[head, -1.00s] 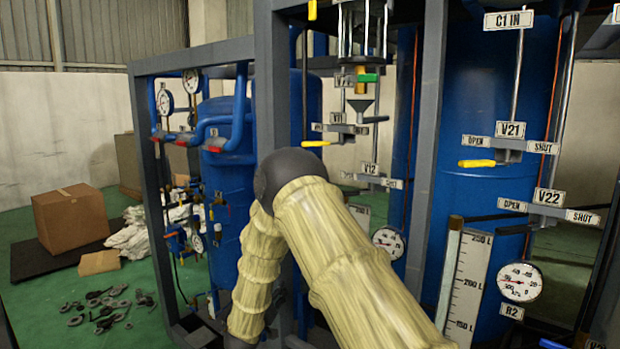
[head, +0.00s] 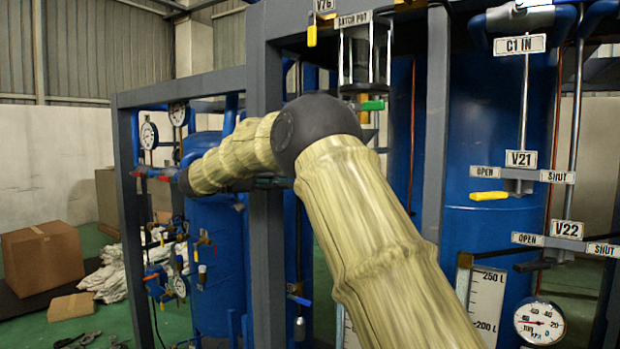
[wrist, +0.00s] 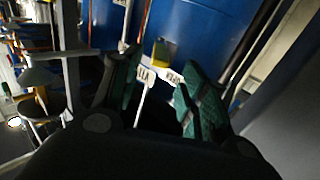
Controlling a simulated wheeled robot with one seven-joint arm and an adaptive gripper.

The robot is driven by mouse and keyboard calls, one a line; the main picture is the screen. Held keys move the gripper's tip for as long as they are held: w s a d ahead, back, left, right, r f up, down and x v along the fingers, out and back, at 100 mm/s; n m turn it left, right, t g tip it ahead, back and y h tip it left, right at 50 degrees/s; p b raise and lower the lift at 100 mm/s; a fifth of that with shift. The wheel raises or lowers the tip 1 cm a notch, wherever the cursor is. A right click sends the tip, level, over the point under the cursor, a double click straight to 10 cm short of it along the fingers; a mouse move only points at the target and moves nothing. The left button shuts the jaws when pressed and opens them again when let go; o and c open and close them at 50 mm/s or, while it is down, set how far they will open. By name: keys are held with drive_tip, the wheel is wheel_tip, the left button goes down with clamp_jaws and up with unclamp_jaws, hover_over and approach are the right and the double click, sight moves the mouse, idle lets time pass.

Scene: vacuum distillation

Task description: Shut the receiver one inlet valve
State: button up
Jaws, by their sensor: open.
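In the wrist view a yellow valve handle (wrist: 159,52) stands beyond my gripper (wrist: 160,66), close to an upside-down OPEN plate (wrist: 176,78). A tilted tag (wrist: 144,76) beside it seems to read V11, but is hard to read. My gripper is open, its two green-padded fingers apart, with the handle and plates showing between them. Nothing is held. Whether a finger touches the handle cannot be told. In the head view my arm and the frame post hide this valve and my gripper.
Grey frame posts (head: 266,240) stand close to my arm. Valve V21's yellow handle (head: 489,196) points to its OPEN side, with V22's tag (head: 566,230) below. The glass catch pot (head: 365,58) hangs above. Cardboard boxes (head: 42,257) lie at the left.

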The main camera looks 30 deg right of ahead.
drive_tip(key=p+x, duration=0.1)
drive_tip(key=x, duration=0.7)
drive_tip(key=shift+d+p, duration=0.15)
drive_tip(key=shift+p, duration=0.25)
clamp_jaws()
